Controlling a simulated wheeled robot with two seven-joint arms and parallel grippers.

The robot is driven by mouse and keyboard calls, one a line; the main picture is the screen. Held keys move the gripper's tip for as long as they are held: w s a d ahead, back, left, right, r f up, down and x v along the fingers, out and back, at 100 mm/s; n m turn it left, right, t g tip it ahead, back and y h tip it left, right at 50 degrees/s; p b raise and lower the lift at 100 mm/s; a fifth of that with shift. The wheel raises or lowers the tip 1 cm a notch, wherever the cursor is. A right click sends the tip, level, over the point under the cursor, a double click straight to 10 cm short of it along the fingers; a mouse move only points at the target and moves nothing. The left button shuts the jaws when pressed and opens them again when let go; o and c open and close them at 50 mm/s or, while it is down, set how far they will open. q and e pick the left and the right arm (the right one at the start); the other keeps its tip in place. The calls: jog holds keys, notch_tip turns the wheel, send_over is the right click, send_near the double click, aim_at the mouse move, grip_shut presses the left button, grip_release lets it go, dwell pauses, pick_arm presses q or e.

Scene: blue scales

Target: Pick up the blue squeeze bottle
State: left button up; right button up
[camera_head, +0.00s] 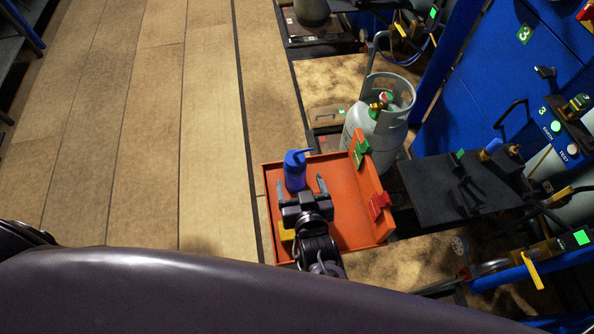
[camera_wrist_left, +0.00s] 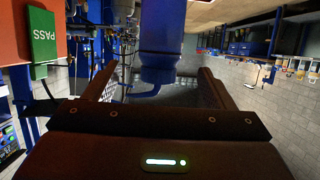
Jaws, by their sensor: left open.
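The blue squeeze bottle (camera_head: 295,172) stands upright at the far left part of the orange tray (camera_head: 350,222), its thin spout pointing right. My left gripper (camera_head: 301,184) is over the tray, on the near side of the bottle, with its two fingers spread and pointing at it. In the left wrist view, the bottle (camera_wrist_left: 161,38) shows between the two open fingers (camera_wrist_left: 157,86), near their tips. I cannot tell whether either finger touches it. The gripper's body hides part of the tray. My right gripper is not in view.
A green tag (camera_head: 361,148) and a red tag (camera_head: 379,205) sit along the tray's raised right side. A yellow item (camera_head: 287,235) lies beside my gripper. A grey gas cylinder (camera_head: 377,130) stands behind the tray. A black shelf (camera_head: 440,185) is to the right.

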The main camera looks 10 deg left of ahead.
aim_at(297, 173)
pick_arm(q)
jog(key=shift+p+x, duration=0.4)
jog(key=shift+x, duration=2.8)
jog(key=c, duration=1.3)
jog(key=shift+o, duration=0.2)
jog(key=shift+r, duration=0.15)
